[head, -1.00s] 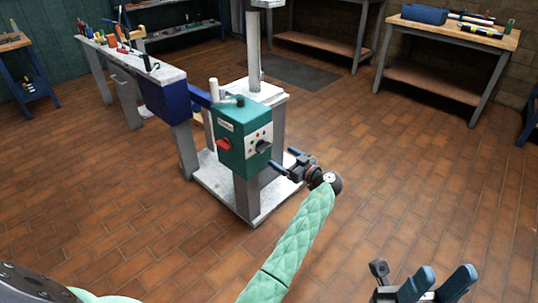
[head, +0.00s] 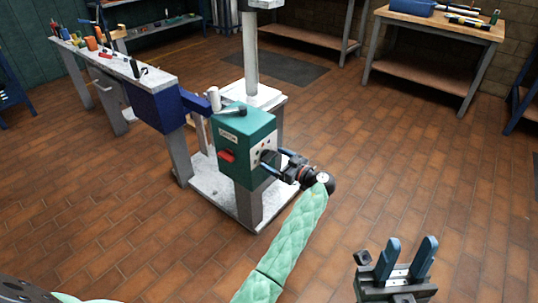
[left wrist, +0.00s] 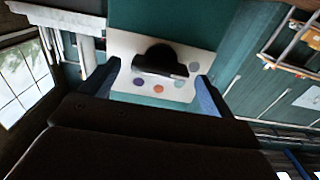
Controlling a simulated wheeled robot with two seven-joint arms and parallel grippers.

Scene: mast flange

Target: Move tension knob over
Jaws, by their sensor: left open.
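The tension knob (left wrist: 160,60) is black and sits on a white plate with several coloured dots, on the side of a green box (head: 240,140). In the left wrist view the knob lies between the two blue fingers of my left gripper (head: 275,161). The fingers are spread, with gaps on both sides of the knob. In the head view the fingertips are close to the plate and partly hide the knob. Whether they touch the plate, I cannot tell. My right gripper (head: 408,252) is open and empty above the floor at the lower right.
A red switch (head: 227,156) is on the box's front, and a grey lever (head: 230,109) is on top. The box stands by a post on a pale base plate (head: 207,188). A long tool bench (head: 115,65) extends left.

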